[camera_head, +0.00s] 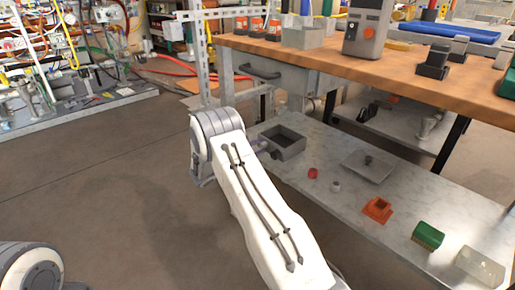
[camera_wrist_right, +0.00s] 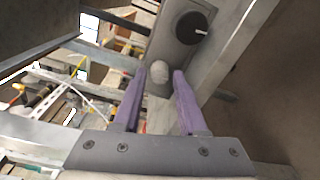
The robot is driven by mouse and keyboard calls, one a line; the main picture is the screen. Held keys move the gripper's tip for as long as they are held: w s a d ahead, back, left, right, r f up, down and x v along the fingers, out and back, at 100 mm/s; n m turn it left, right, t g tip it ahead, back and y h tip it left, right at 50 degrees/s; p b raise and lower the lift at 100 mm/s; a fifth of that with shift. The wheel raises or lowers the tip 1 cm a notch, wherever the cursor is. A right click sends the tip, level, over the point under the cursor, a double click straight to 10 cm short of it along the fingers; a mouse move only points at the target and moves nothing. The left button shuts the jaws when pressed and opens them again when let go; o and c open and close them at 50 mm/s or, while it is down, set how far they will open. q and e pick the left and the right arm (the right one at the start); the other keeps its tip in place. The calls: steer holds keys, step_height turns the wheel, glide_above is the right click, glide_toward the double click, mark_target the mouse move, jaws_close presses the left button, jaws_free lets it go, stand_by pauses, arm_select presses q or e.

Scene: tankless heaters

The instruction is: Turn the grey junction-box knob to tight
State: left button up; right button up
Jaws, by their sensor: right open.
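My right gripper (camera_wrist_right: 159,71) has two purple fingers, spread apart, in the right wrist view. A pale, rounded piece (camera_wrist_right: 160,73) shows between the fingertips; I cannot tell whether either finger touches it. Beyond it, a dark round knob (camera_wrist_right: 191,28) with a short bright stub sits on a grey panel (camera_wrist_right: 166,50). I cannot tell which of these is the junction-box knob, or what setting it has. In the head view my right arm hides the gripper's fingers. My left gripper is out of view.
A grey open box (camera_head: 291,151) stands on the metal lower shelf (camera_head: 330,213), right beside my right wrist. A flat plate with a small knob (camera_head: 366,168), an orange part (camera_head: 377,210) and a green part (camera_head: 427,236) lie farther right. The wooden worktop (camera_head: 330,62) overhangs behind.

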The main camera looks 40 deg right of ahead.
steer(key=s+a+p, duration=0.1)
steer(key=a+p, duration=0.2)
steer(key=a, duration=0.7)
steer(key=shift+a+r, duration=0.2)
steer(key=s+a+r+n+g+y+p, duration=0.15)
steer(key=s+a+r+y, duration=0.35)
steer(key=s+a, duration=0.55)
steer(key=s+a+r+y+p, duration=0.2)
steer(key=s+a+r+y, duration=0.2)
steer(key=s+a+y, duration=0.5)
steer(key=s+a+r+n+y+p, duration=0.1)
steer(key=s+a+r+y, duration=0.3)
steer(key=s+a, duration=0.95)
step_height(320, 180, up, 38)
steer(key=s+d+p, duration=0.1)
steer(key=s+p, duration=0.1)
steer(key=p, duration=3.6)
steer(key=shift+r, duration=0.25)
